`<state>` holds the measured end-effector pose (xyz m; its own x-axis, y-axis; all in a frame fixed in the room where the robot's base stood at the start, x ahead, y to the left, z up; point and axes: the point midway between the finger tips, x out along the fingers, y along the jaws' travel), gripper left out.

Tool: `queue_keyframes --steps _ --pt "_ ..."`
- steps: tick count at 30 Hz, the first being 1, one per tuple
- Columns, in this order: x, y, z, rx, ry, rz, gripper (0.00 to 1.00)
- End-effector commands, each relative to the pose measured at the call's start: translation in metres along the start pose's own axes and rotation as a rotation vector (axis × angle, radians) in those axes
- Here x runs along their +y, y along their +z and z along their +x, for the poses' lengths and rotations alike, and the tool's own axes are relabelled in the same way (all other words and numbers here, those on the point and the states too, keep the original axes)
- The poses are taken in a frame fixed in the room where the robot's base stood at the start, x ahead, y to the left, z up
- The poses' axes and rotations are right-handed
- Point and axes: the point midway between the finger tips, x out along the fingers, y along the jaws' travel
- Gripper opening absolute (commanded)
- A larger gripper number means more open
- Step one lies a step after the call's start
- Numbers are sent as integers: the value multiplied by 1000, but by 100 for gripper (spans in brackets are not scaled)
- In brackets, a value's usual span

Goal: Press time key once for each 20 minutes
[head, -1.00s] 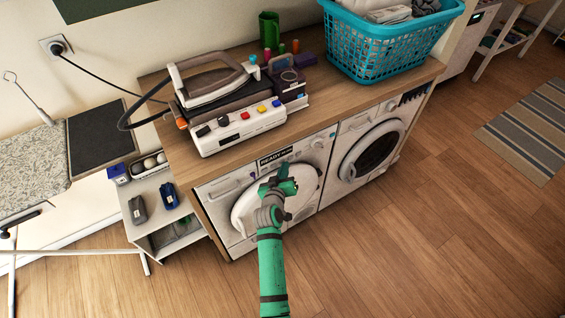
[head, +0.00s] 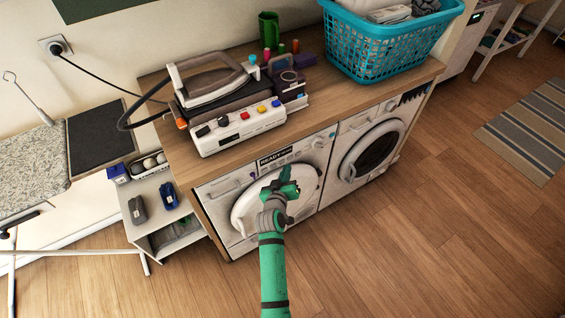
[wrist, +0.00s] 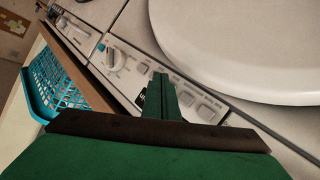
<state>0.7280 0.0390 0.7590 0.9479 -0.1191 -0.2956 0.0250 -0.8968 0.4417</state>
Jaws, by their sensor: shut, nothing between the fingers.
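The left white washing machine (head: 215,190) stands under the wooden counter, with a dark display (head: 274,158) reading READY at its top; the rest of the text is too small to read. In the wrist view its control panel (wrist: 133,82) shows a round knob (wrist: 115,58) and a row of pale square keys (wrist: 205,111). The key labels are not legible, so I cannot tell which is the time key. My green gripper (head: 286,174) is shut and empty, in front of the machine just below the display. In the wrist view its fingers (wrist: 160,92) overlap the panel and hide part of it; contact cannot be told.
A second washer (head: 372,150) stands to the right. On the counter are an iron (head: 212,82) on a white unit with coloured buttons (head: 240,128), a green cup (head: 268,30) and a blue laundry basket (head: 385,50). A small shelf (head: 160,205) stands left. The floor in front is clear.

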Motion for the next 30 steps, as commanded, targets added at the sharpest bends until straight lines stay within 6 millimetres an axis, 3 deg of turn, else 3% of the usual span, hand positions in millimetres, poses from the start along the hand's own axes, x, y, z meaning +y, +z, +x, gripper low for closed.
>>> queue_keyframes --steps 21,30 --pt "24 25 -33 -1 1 1 0" --pt "26 25 -35 0 0 0 0"
